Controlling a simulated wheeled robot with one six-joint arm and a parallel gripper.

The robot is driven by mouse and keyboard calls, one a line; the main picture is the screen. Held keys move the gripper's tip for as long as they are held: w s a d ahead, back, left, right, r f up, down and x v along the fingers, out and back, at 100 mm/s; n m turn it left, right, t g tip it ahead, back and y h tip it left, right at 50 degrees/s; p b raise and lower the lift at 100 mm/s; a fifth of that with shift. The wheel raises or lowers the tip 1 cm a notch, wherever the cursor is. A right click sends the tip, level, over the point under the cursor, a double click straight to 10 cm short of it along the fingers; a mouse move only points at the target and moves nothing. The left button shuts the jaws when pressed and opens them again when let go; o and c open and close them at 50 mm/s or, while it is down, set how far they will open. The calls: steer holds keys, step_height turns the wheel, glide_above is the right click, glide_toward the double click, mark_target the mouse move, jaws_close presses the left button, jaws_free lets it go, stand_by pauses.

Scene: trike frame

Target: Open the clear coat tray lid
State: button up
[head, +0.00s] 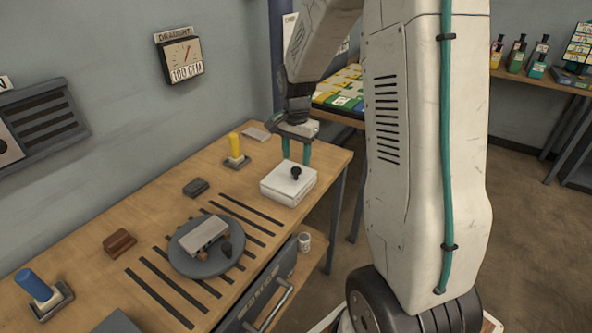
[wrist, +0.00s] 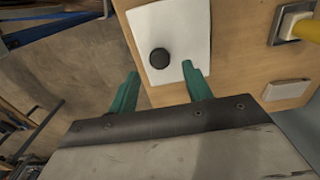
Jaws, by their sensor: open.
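The clear coat tray appears to be the white box with a flat lid (head: 282,181) and a round black knob (head: 296,172) on top, at the right end of the bench. The lid looks shut. My gripper (head: 295,150) is above and just behind the box, fingers pointing down, open and empty. In the wrist view the white lid (wrist: 185,65) and black knob (wrist: 159,58) lie beyond the open green fingers (wrist: 160,82). The knob is apart from both fingers.
A yellow-handled tool in a holder (head: 236,150) and a pale flat block (head: 256,133) stand behind the box. A grey round turntable (head: 190,262) with a block on it is at front left. A cup (head: 304,242) sits on a lower shelf.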

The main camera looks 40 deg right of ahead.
mark_target(296, 169)
step_height(296, 169, down, 6)
steer(key=shift+r, duration=0.1)
jaws_close()
